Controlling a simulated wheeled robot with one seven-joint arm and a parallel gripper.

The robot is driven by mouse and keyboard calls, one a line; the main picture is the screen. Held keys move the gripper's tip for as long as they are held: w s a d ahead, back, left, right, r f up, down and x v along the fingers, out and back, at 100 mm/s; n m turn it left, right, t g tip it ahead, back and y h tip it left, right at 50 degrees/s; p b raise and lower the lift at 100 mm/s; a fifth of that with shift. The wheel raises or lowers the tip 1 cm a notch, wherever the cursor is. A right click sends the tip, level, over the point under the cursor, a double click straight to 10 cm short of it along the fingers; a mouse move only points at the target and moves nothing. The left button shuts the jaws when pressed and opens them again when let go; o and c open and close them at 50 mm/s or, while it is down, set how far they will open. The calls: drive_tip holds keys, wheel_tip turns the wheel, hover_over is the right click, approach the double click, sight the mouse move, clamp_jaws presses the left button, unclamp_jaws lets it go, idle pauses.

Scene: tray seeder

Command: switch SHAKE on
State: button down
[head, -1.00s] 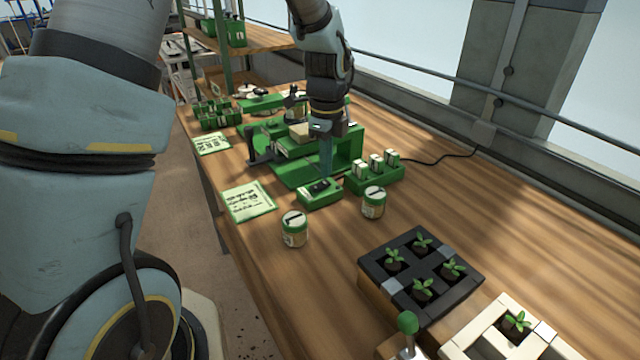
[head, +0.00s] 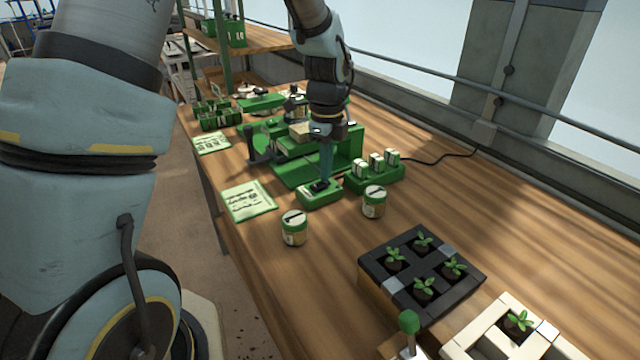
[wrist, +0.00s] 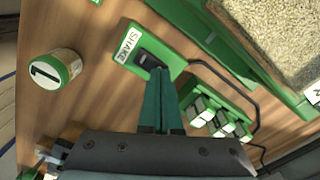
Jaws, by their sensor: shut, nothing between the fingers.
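The green SHAKE switch box (head: 330,196) sits on the bench in front of the green seeder machine (head: 352,150). In the wrist view the box (wrist: 172,55) shows its white SHAKE label (wrist: 127,46) and a dark rocker switch (wrist: 147,60). My gripper (head: 323,180) is shut and empty, pointing down at the switch. In the wrist view its fingertips (wrist: 160,70) are right at the rocker's near end and hide part of it. I cannot tell whether they touch it, nor which way the rocker is tipped.
Lidded jars stand close by, one in front (head: 294,229) and one to the right (head: 374,203). A green rack with small packets (head: 378,178) is right of the box. A black seedling tray (head: 372,280) is nearer. Bare bench lies between.

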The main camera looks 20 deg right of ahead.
drive_tip(key=shift+f, duration=0.4)
wheel_tip(320, 180, up, 7)
drive_tip(key=p, duration=0.5)
drive_tip(key=shift+r+p, duration=0.1)
drive_tip(key=shift+p, duration=0.25)
idle(0.5)
drive_tip(key=shift+w+a+n, duration=0.15)
drive_tip(key=shift+a+n, duration=0.15)
drive_tip(key=shift+a, duration=0.05)
drive_tip(key=s+a+r+n, duration=0.2)
drive_tip(key=a+n, duration=1.1)
drive_tip(key=a, duration=0.1)
drive_tip(key=s+a+r+n+t, duration=0.1)
drive_tip(key=s+a+r+n, duration=0.1)
drive_tip(key=a+n, duration=1.1)
drive_tip(key=shift+s+a+r+t, duration=0.15)
drive_tip(key=shift+a+r+t, duration=0.15)
drive_tip(key=shift+a, duration=0.95)
